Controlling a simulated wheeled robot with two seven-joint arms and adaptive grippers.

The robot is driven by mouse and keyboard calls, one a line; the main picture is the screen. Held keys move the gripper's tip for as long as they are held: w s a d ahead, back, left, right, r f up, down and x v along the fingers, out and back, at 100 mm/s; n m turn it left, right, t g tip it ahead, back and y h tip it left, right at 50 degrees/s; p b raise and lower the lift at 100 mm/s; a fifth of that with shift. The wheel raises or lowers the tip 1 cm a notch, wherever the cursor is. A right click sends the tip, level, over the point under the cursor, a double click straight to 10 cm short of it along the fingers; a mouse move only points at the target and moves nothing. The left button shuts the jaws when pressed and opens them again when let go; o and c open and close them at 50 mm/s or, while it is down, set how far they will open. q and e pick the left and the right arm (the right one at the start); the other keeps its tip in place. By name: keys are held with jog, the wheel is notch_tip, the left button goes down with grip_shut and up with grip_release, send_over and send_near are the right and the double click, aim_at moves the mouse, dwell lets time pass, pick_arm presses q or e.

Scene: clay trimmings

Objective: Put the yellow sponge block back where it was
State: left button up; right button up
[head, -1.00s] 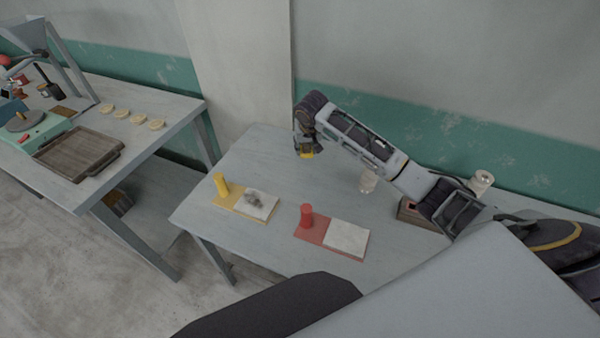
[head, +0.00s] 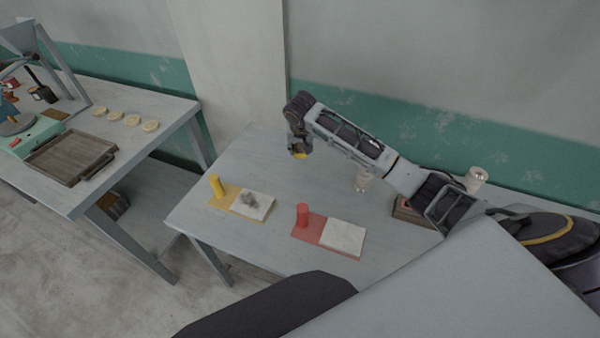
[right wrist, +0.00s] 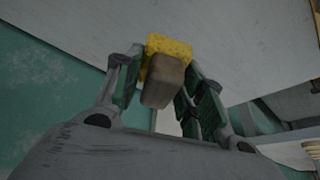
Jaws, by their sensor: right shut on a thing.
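The yellow sponge block (right wrist: 169,46) is held between the fingers of my right gripper (right wrist: 165,85) in the right wrist view; a brownish-grey block-shaped part (right wrist: 162,82) shows against it. In the head view my right gripper (head: 298,149) is above the far part of the table, with a bit of yellow sponge (head: 299,156) showing below it. The gripper is shut on the sponge, apart from the mats. My left gripper is in neither view.
A glass jar (head: 363,180) stands near my right arm.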

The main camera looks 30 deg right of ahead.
jog(key=shift+f, duration=0.45)
notch_tip(320, 180, down, 4)
jog(key=shift+f, duration=2.6)
jog(key=o, duration=1)
jog(key=shift+f, duration=0.1)
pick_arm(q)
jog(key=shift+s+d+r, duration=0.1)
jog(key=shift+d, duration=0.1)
